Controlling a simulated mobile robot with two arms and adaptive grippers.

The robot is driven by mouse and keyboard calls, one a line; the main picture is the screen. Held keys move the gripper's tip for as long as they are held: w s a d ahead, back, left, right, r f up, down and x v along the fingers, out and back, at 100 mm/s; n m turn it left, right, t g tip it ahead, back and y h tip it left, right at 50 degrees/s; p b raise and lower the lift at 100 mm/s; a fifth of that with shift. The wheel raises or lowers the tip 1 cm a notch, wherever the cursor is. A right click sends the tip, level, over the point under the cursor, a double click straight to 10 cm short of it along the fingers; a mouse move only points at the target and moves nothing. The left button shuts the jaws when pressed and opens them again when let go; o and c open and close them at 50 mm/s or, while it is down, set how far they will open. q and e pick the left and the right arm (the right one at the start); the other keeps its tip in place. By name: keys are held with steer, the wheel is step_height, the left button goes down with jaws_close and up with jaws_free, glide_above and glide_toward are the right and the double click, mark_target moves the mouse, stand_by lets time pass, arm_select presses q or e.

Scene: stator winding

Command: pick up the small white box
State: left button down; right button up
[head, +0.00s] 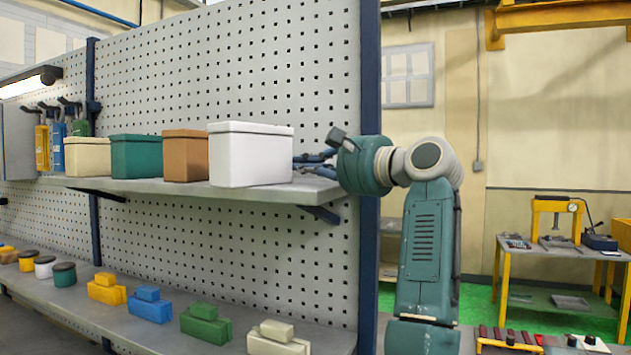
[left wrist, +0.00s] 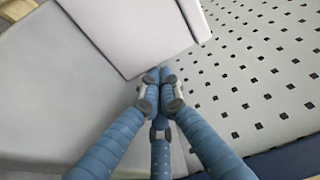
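The white box (head: 251,156) with a lid stands upright on the upper grey shelf, at the right end of a row of boxes. It also shows in the left wrist view (left wrist: 135,30) at the top. My left gripper (head: 312,163) is just right of the box at shelf height. My right gripper is not in view.
Brown (head: 186,155), green (head: 136,156) and cream (head: 88,157) boxes stand left of the white box on the shelf (head: 270,191). A pegboard (head: 300,60) rises behind. Several small coloured blocks lie on the lower shelf (head: 330,338). A blue post (head: 370,90) stands by my left wrist.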

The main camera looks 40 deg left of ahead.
arm_select(q)
steer(key=shift+s+d, duration=0.2)
steer(key=shift+s, duration=0.35)
steer(key=shift+a, duration=0.15)
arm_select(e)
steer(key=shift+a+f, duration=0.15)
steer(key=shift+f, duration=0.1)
arm_select(q)
steer(key=shift+w, duration=0.1)
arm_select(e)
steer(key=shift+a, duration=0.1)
